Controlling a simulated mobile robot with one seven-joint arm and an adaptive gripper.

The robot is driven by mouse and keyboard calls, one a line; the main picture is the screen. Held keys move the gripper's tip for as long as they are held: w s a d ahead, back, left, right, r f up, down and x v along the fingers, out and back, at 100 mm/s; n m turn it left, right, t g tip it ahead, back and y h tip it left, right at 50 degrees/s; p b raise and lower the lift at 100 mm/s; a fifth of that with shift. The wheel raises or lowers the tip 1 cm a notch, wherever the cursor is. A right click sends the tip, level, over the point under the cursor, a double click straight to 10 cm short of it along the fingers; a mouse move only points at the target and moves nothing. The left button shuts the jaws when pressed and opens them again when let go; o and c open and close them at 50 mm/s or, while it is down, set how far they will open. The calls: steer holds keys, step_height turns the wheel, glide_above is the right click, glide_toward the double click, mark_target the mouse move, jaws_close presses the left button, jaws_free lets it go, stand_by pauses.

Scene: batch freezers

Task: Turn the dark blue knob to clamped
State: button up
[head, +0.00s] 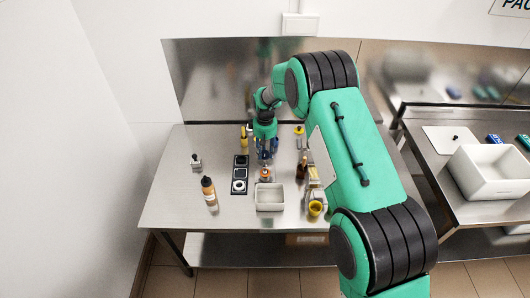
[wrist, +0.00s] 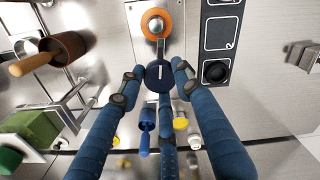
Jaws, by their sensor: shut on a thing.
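The dark blue knob (wrist: 158,82) is round with a short white line on its face. In the wrist view it sits between my two blue fingertips, at the near end of a grey metal piece below an orange ring (wrist: 147,17). My gripper (wrist: 157,70) is shut on the knob, one finger on each side. The white line points nearly straight up in the wrist view. In the head view my gripper (head: 265,155) points down over the table, and its fingers hide the knob. I cannot read any label for clamped.
A black panel (wrist: 233,50) with white-outlined squares lies right of the knob. The table's front left is clear.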

steer(key=shift+w+r+n, duration=0.1)
steer(key=shift+n, duration=0.7)
steer(key=o, duration=1.2)
step_height(320, 180, up, 12)
steer(key=shift+f, duration=0.1)
